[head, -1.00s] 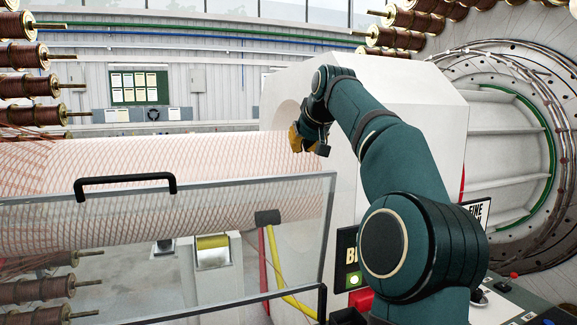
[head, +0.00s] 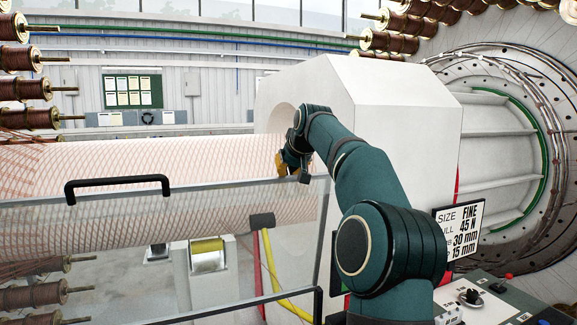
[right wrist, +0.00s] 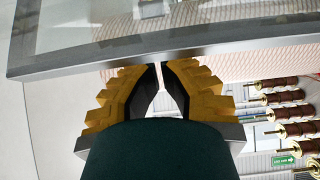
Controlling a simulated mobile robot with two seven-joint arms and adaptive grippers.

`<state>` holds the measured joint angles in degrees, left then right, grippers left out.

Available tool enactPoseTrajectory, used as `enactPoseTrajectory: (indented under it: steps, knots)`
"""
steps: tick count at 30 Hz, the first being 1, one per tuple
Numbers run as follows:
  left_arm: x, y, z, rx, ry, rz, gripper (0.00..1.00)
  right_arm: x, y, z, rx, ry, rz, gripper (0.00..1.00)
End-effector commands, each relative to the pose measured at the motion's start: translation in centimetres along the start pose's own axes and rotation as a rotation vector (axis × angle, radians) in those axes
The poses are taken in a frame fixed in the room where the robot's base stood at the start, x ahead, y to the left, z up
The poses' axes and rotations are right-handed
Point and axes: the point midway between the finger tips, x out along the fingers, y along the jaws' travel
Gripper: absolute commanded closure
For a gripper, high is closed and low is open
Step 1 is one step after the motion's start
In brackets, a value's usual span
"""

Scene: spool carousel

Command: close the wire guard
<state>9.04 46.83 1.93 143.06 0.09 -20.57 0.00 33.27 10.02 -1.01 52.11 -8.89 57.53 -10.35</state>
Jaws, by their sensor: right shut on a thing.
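The wire guard (head: 225,186) is a clear panel with a grey frame, standing in front of the pale wire-wrapped cylinder in the head view. Its black handle (head: 118,181) rises from the top edge, left of my gripper. My right gripper (head: 284,164) is at the top edge near the guard's right corner. In the right wrist view my yellow-padded fingers (right wrist: 160,66) are drawn close together, their tips at the guard's grey frame bar (right wrist: 255,50). They are shut on that bar; the exact contact is partly hidden. My left gripper is not in view.
The white machine housing (head: 400,110) stands right behind my right arm. A control panel (head: 490,302) with a red-topped lever and a sign (head: 460,230) are at lower right. Spools (head: 28,88) line the left side.

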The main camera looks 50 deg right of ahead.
Motion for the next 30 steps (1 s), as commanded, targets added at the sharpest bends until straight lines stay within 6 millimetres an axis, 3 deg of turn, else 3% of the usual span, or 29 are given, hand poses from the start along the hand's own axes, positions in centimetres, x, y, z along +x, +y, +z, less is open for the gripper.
enactPoseTrajectory:
  steps: [7,23,30]
  knots:
    - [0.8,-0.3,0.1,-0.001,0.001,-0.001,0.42,-1.2,0.0,1.6,0.0,0.0,-0.001,1.0]
    - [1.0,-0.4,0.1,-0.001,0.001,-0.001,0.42,-1.4,0.0,1.8,0.0,0.003,-0.001,1.0]
    - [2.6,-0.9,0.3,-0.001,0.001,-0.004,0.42,-1.4,0.0,2.5,0.0,0.035,0.0,1.0]
